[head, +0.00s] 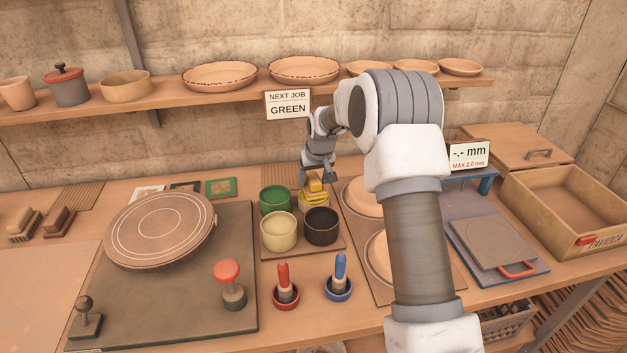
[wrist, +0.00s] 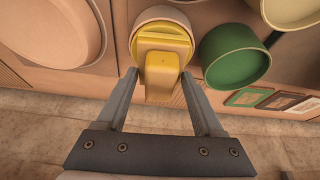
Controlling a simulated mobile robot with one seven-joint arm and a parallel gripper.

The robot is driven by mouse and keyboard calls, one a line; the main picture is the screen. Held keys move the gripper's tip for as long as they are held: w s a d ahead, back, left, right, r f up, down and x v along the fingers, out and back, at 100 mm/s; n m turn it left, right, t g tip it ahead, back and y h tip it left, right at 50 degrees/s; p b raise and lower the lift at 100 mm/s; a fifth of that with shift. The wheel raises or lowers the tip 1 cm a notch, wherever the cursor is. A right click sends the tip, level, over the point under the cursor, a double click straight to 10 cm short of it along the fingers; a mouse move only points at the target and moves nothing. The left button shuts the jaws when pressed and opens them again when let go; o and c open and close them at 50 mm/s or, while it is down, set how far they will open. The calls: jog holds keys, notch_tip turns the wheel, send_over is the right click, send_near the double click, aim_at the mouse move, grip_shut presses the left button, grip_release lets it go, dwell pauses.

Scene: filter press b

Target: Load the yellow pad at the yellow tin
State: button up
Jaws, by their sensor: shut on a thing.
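The yellow pad (head: 314,185) is a small block with a raised grip, and it also shows in the wrist view (wrist: 163,75). My gripper (wrist: 160,88) is shut on its grip, pointing down. The pad is at the mouth of the yellow tin (head: 313,201), inside its rim outline in the wrist view (wrist: 147,57). I cannot tell whether the pad touches the yellow inside the tin. The yellow tin is at the back right of a group of tins, partly hidden by the pad and gripper in the head view.
The green tin (head: 274,199) stands close left of the yellow tin. The cream tin (head: 279,231) and black tin (head: 321,226) stand in front. A sign (head: 288,104) reading GREEN hangs at the shelf edge (head: 220,97) behind my gripper. Pale discs lie right, partly behind my arm.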

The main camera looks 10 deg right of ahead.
aim_at(312, 172)
jog(key=shift+r+p, duration=1.55)
jog(key=shift+r, duration=1.55)
jog(key=shift+d+f, duration=0.1)
